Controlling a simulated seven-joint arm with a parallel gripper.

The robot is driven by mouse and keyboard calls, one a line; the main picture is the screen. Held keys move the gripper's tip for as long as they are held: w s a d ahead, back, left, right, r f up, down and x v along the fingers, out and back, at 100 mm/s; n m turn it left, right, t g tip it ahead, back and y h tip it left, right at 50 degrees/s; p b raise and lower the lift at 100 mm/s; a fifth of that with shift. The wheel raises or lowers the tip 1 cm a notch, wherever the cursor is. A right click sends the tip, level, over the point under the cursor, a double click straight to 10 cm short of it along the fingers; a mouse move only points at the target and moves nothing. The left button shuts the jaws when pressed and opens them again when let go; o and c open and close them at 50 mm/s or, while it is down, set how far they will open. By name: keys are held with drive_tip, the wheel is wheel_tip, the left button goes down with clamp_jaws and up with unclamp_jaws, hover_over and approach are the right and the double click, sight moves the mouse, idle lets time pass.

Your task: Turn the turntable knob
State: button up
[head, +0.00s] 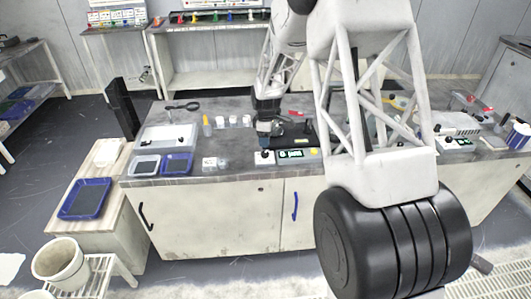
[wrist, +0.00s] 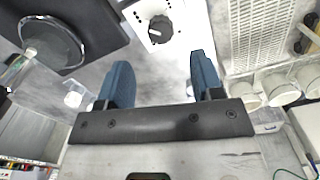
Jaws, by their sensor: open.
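The knob (wrist: 160,29) is a round black dial with a white pointer line, on a white panel (wrist: 140,12) at the top of the wrist view. A small dark knob on a white box (head: 264,157) shows at the bench's front edge in the head view. A round grey disc (wrist: 55,42) on a black base lies left of the knob in the wrist view; it looks like the turntable. My gripper (wrist: 160,62) is open with two blue fingers, nothing between them. The knob lies beyond the gap between the fingertips, apart from them. In the head view my gripper (head: 268,138) is just behind the white box.
White cups (wrist: 282,86) and a perforated white rack (wrist: 262,30) stand right of the fingers in the wrist view. Blue trays (head: 177,165) lie at the bench's left. My arm hides part of the bench.

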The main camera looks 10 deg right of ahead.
sight(265, 152)
drive_tip(key=shift+f, duration=3.9)
drive_tip(key=c, duration=0.9)
drive_tip(key=shift+m, duration=0.3)
